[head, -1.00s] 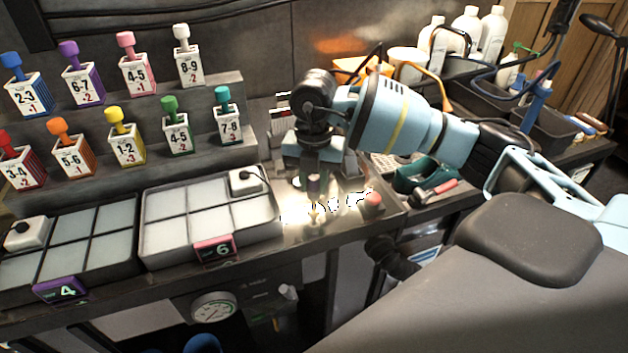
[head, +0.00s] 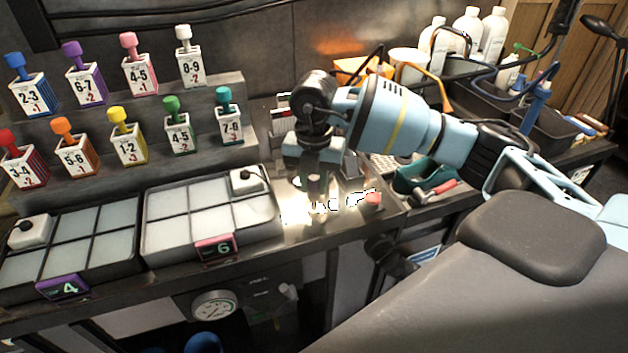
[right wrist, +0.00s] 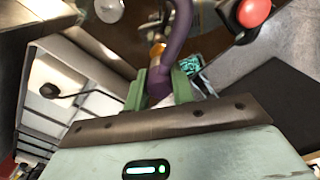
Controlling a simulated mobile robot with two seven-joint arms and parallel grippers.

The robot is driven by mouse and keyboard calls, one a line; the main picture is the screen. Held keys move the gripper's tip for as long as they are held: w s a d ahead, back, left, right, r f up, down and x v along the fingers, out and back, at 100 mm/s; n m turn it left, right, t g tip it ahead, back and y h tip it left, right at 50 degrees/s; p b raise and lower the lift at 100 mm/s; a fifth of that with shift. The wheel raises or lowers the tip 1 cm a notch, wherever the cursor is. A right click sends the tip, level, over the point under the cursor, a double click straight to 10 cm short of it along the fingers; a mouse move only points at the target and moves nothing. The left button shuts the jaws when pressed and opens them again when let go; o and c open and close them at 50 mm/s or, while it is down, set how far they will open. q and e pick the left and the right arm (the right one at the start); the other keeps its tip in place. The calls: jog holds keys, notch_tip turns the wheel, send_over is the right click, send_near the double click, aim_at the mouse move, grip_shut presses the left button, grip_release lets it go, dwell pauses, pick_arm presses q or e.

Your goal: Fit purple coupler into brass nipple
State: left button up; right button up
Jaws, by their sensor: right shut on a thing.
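My right gripper (head: 317,190) points down over the bright, lit part of the bench, right of the pink-labelled tray. In the right wrist view its green fingers (right wrist: 160,90) are shut on the purple coupler (right wrist: 158,84), with a purple hose (right wrist: 181,35) curving up from it. The brass nipple (right wrist: 157,50) shows just beyond the coupler, close to it. I cannot tell whether the two touch or are joined. In the head view the gripper and glare hide both parts. My left gripper is out of view.
A red button (head: 372,198) stands just right of the gripper. The tray with the pink 6 label (head: 217,247) lies to the left, and it holds a white block (head: 247,180). A teal tool (head: 412,180) lies farther right. A pressure gauge (head: 213,304) sits below the bench edge.

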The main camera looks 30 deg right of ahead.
aim_at(314, 194)
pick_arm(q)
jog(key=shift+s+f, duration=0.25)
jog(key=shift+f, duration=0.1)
pick_arm(e)
jog(key=shift+f, duration=1.7)
jog(key=o, duration=1)
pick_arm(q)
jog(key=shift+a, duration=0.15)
pick_arm(e)
notch_tip(314, 194, up, 8)
jog(key=shift+f, duration=0.1)
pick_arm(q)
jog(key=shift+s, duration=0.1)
